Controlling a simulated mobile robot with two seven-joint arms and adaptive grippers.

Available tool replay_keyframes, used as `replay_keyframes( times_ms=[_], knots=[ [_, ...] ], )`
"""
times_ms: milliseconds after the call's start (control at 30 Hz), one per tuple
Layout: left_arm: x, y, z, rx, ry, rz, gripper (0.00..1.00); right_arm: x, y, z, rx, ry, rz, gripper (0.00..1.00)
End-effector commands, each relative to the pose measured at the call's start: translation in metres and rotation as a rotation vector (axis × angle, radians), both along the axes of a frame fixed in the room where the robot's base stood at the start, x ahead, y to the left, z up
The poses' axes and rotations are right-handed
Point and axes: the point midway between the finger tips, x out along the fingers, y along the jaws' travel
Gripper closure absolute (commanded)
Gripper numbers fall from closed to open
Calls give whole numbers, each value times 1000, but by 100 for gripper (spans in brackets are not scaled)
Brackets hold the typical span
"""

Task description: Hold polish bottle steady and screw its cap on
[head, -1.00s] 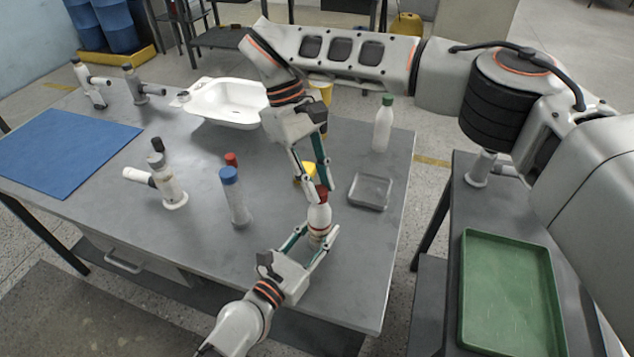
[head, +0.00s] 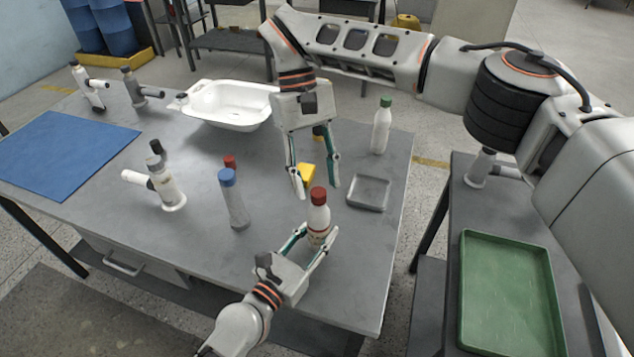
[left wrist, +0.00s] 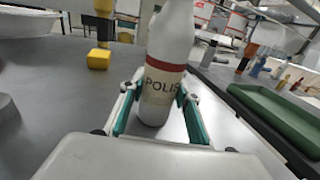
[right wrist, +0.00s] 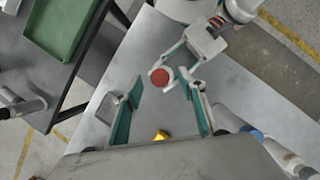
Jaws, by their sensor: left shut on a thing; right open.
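The polish bottle (head: 317,224), white with a red band, stands upright near the table's front right. Its "POLIS" label shows in the left wrist view (left wrist: 165,75). The red cap (head: 318,195) sits on its top; the right wrist view shows the cap (right wrist: 159,77) from above. I cannot tell how tight it is. My left gripper (head: 316,240) is shut around the lower body of the bottle. My right gripper (head: 315,190) is open and empty, its fingers apart, just behind and above the cap in the head view.
A yellow block (head: 306,174) lies behind the bottle. A blue-capped bottle (head: 236,208) stands left, a grey tray (head: 368,205) right, and a green-capped bottle (head: 381,133) farther back. A white basin (head: 232,105) is at the back. A green tray (head: 510,295) lies on the side table.

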Motion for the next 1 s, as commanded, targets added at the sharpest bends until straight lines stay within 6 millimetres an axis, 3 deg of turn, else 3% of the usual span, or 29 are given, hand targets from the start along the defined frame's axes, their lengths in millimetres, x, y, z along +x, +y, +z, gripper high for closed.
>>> replay_keyframes(
  times_ms=[300,500,800,833,900,1000],
  knots=[
    [0,0,0,0,0,0,100,17,9,44,-1,-4,-2,60],
    [0,0,0,0,0,0,100,20,11,55,1,-2,-1,60],
    [0,0,0,0,0,0,100,21,11,56,2,-1,0,60],
    [0,0,0,0,0,0,63,21,11,56,2,-1,0,60],
    [0,0,0,0,0,0,49,21,11,56,2,-1,0,60],
    [0,0,0,0,0,0,49,21,11,56,2,-1,0,60]
  ],
)
